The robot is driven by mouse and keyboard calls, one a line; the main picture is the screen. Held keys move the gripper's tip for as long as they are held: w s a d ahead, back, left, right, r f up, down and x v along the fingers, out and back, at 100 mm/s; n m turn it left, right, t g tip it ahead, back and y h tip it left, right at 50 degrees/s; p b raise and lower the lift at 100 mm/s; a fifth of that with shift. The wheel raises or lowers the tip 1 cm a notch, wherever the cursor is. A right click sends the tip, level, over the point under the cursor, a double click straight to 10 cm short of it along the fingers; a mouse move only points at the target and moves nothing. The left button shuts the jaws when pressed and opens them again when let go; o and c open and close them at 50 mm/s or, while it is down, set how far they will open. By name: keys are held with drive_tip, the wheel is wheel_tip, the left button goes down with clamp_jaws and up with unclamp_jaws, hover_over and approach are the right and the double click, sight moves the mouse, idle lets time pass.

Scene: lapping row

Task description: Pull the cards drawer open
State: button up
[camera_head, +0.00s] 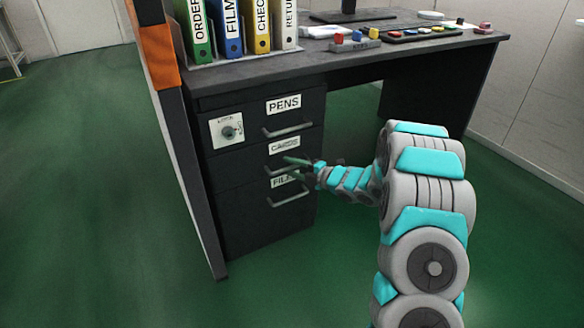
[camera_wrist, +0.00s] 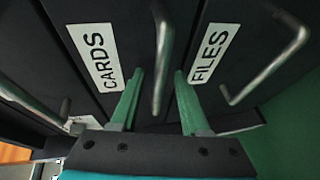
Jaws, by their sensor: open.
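The cards drawer (camera_head: 236,168) is the middle front of a dark desk pedestal and looks shut. Its white label (camera_wrist: 96,57) reads CARDS in the wrist view. Its grey bar handle (camera_wrist: 164,55) runs between my two green fingers in that view, with a gap on each side. My gripper (camera_wrist: 159,72) is open and straddles the handle, not closed on it. In the head view my gripper (camera_head: 292,168) is in front of the cards drawer and hides part of its handle and of the label below.
The pens drawer (camera_head: 293,105) with its lock plate (camera_head: 227,130) is above, and the files drawer (camera_wrist: 225,45) with its own handle (camera_wrist: 268,68) is below; both look shut. A dark panel with an orange top (camera_head: 158,52) stands left of the pedestal. Binders (camera_head: 230,32) stand on top.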

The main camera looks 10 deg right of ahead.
clamp_jaws()
idle(0.3)
idle(1.1)
